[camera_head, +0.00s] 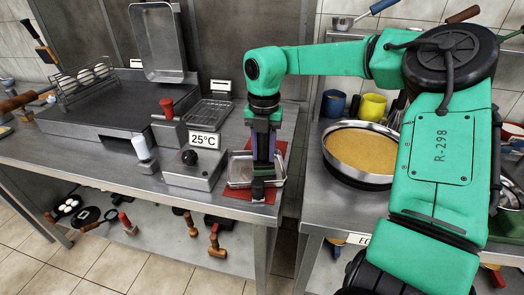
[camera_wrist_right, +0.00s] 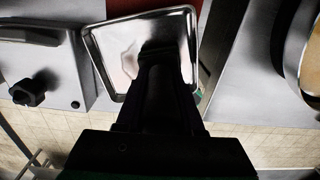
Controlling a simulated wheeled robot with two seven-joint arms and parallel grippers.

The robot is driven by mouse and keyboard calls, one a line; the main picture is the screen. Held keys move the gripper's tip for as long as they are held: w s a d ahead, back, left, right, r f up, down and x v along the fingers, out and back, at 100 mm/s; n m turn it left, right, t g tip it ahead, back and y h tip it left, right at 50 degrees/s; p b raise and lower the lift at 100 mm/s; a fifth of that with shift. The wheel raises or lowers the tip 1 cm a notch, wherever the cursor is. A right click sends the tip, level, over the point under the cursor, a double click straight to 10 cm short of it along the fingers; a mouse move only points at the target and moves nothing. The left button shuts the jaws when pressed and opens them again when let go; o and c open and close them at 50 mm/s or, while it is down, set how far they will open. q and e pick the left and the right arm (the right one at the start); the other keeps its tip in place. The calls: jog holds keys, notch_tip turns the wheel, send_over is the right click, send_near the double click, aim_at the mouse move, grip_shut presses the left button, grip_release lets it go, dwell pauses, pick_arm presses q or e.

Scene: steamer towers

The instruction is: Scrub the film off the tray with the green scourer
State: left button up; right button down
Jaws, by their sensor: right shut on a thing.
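The shallow metal tray (camera_head: 240,172) lies on a red mat (camera_head: 230,193) at the right end of the left counter. In the right wrist view the tray (camera_wrist_right: 105,40) shows a shiny floor with a wavy, pale patch of film (camera_wrist_right: 130,62) left of the fingers. My right gripper (camera_head: 258,184) points down over the tray, also seen in the right wrist view (camera_wrist_right: 157,50). My left gripper is out of view.
A control box with a black knob and 25°C sign (camera_head: 192,172) stands close left of the tray. A griddle (camera_head: 110,112) lies further left. Across a gap on the right, a large pan of yellow-brown contents (camera_head: 362,152) sits on another counter.

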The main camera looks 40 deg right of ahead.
jog(key=shift+w+a+f, duration=0.1)
jog(key=shift+w+a, duration=0.55)
jog(key=shift+a, duration=0.2)
jog(key=shift+w+a, duration=0.65)
jog(key=shift+a, duration=0.15)
jog(key=shift+s+d, duration=0.7)
jog(key=shift+d, duration=0.15)
jog(key=shift+s+d, duration=0.65)
jog(key=shift+d, duration=0.2)
jog(key=shift+w+a, duration=0.1)
jog(key=shift+a, duration=0.05)
jog(key=shift+w+a, duration=1.3)
jog(key=shift+a, duration=0.25)
jog(key=shift+s+d+f, duration=0.1)
jog(key=shift+s+d, duration=1.3)
jog(key=shift+d, duration=0.25)
